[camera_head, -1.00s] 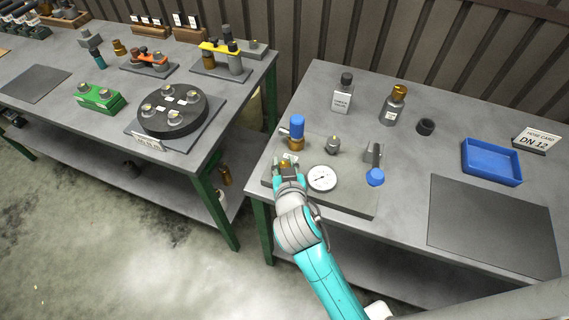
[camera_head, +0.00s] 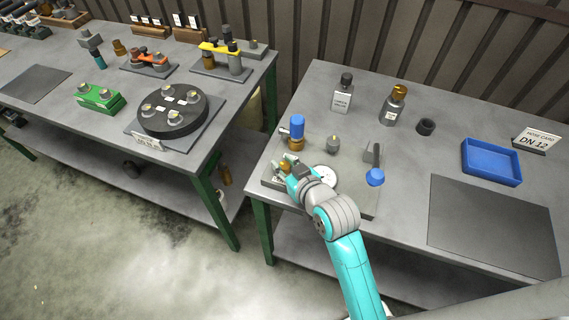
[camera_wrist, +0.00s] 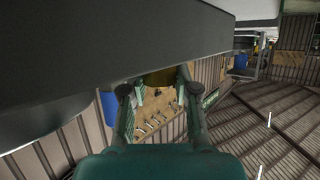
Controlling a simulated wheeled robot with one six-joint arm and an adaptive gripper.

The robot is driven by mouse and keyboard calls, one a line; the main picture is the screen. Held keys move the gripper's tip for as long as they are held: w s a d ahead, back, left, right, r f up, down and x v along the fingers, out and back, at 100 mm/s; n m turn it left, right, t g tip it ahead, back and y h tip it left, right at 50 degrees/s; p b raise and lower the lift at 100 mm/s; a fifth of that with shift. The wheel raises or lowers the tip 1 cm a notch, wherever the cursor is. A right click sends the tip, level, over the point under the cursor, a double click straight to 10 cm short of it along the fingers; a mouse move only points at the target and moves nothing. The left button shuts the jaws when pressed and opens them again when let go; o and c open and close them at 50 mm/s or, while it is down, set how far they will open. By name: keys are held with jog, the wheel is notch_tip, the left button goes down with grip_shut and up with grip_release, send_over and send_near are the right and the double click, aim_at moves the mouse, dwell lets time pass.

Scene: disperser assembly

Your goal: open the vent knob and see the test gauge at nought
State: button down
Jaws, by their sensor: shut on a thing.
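The test plate (camera_head: 357,205) lies on the right bench. My gripper (camera_head: 287,168) is at its left end, shut on a small brass knob (camera_head: 284,164), which I take for the vent knob. In the wrist view a brass piece (camera_wrist: 160,77) shows between the two fingers (camera_wrist: 157,92). How far the knob is turned I cannot tell. The white test gauge (camera_head: 326,174) lies just right of my gripper. My wrist covers part of its dial, and I cannot read the needle.
On the plate stand a blue-capped brass fitting (camera_head: 296,130), a grey fitting (camera_head: 333,145) and a blue-ended lever (camera_head: 375,177). Behind are two bottles (camera_head: 343,97) (camera_head: 392,108) and a black ring (camera_head: 425,127). A blue tray (camera_head: 491,162) and a dark mat (camera_head: 492,228) lie right.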

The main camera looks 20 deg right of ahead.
jog(key=c, duration=0.8)
grip_release()
jog(key=shift+c, duration=0.2)
jog(key=v, duration=0.7)
jog(key=shift+s, duration=0.2)
